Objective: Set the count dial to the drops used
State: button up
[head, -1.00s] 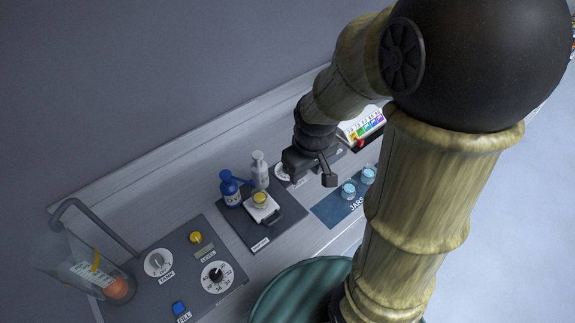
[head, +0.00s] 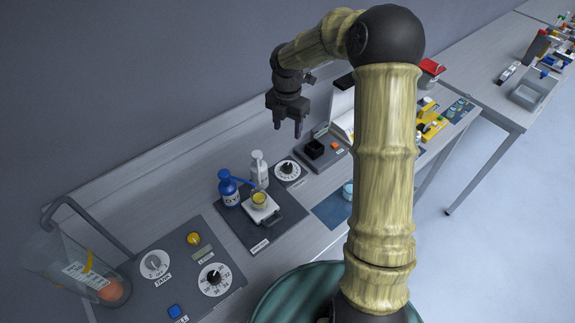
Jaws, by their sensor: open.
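A round white dial with a black knob (head: 288,171) sits on a small dark plate behind the bottles; its marks are too small to read, and I cannot tell for sure that it is the count dial. My gripper (head: 288,131) hangs above and behind this dial, fingers pointing down, open and empty, apart from everything. A blue bottle (head: 229,190) and a white bottle (head: 258,170) with pump-like tops stand beside a small cup of yellow liquid (head: 259,199) on a white stand.
The front panel has a numbered dial (head: 214,279), a TANK dial (head: 154,264), a yellow knob (head: 193,239) and a blue button (head: 174,311). A clear tank (head: 75,275) holds an orange ball. A blue mat (head: 331,210) and jar are partly behind my arm.

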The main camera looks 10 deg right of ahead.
aim_at(287, 166)
jog(key=shift+w, duration=0.1)
dwell(0.3)
notch_tip(287, 166, down, 18)
jog(key=p, duration=0.3)
jog(key=shift+r+p, duration=0.25)
jog(key=shift+p, duration=0.05)
jog(key=c, duration=1)
